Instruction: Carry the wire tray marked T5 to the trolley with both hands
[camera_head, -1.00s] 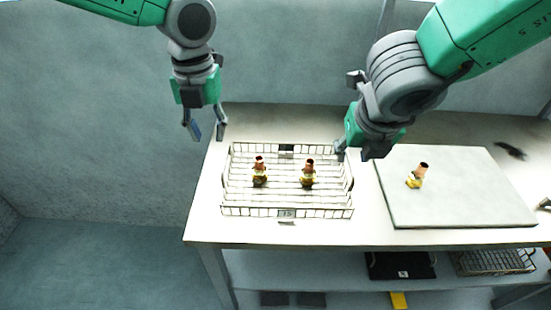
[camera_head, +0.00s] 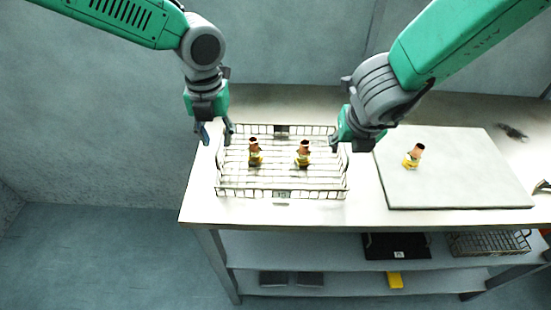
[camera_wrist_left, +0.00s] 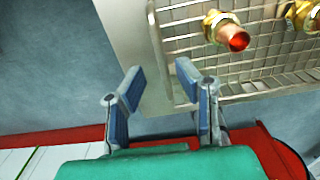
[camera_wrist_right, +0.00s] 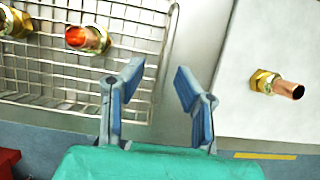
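The wire tray (camera_head: 235,183) sits on the bench with a small label plate (camera_head: 282,194) on its front side, too small to read surely. Two brass and copper fittings (camera_head: 255,153) (camera_head: 303,155) stand in it. My left gripper (camera_head: 215,136) is open and empty at the tray's left end; in the left wrist view its fingers (camera_wrist_left: 158,85) are apart near the tray's end wall (camera_wrist_left: 158,45). My right gripper (camera_head: 340,146) is at the right end; in the right wrist view its open fingers (camera_wrist_right: 157,82) are close to the end wall (camera_wrist_right: 168,45). No trolley can be made out.
A pale board (camera_head: 450,190) with one fitting (camera_head: 413,156) lies right of the tray. A dark object (camera_head: 512,131) lies at the back right. Floor at left is clear.

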